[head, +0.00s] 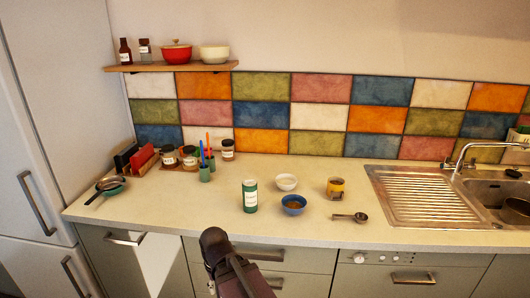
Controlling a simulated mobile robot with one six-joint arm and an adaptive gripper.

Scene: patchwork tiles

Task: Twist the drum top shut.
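A green cylindrical container (250,196) with a white label stands upright on the counter, left of the bowls. A small orange-brown drum-like container (335,188) with a dark top and a pale label stands to the right of the bowls. I cannot tell for sure which of these is the drum, nor whether either top is loose or tight. A dark, rounded part of my arm reaches up from the bottom edge, in front of the counter. No gripper fingers show, and nothing is seen touching either container.
A white bowl (286,182), a blue bowl (293,204) with brown contents and a measuring scoop (350,217) lie near the containers. Several jars (189,158) stand at the back left. The sink (490,195) is at the right. The front counter left of the green container is clear.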

